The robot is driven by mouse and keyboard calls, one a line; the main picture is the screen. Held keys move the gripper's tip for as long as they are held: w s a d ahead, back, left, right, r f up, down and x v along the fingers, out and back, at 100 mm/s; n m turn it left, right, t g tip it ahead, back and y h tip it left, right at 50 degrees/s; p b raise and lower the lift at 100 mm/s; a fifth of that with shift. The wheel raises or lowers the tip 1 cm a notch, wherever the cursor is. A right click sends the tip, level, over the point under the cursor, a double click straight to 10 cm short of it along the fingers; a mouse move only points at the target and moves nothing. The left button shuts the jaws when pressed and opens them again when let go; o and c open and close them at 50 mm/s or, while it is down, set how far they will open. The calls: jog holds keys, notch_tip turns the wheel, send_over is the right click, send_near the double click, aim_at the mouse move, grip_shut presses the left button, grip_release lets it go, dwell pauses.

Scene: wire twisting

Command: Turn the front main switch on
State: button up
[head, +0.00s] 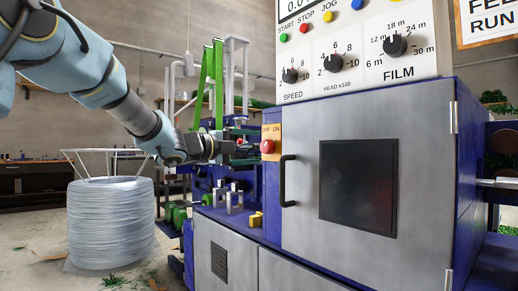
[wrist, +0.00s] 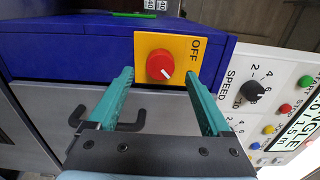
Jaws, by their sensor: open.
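The front main switch is a round red knob (wrist: 160,66) on a yellow plate (wrist: 178,44) marked OFF, on the blue edge of the machine. A small white mark on the knob points toward its lower right in the wrist view. In the head view the red knob (head: 267,146) is at the machine's front left corner, and the plate's lettering is small. My gripper (wrist: 158,78) is open, with its teal fingers on either side of the knob in the picture and nothing between them. In the head view my gripper (head: 240,147) is just left of the knob; contact cannot be told.
A black door handle (head: 285,181) is below right of the switch on the grey cabinet door (head: 300,230). The control panel (head: 360,65) with dials and buttons is above. A wire spool (head: 110,225) stands on the floor at left.

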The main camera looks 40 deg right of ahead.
jog(key=a, duration=0.7)
jog(key=shift+w+a, duration=0.2)
jog(key=shift+a, duration=0.05)
jog(key=shift+w, duration=0.1)
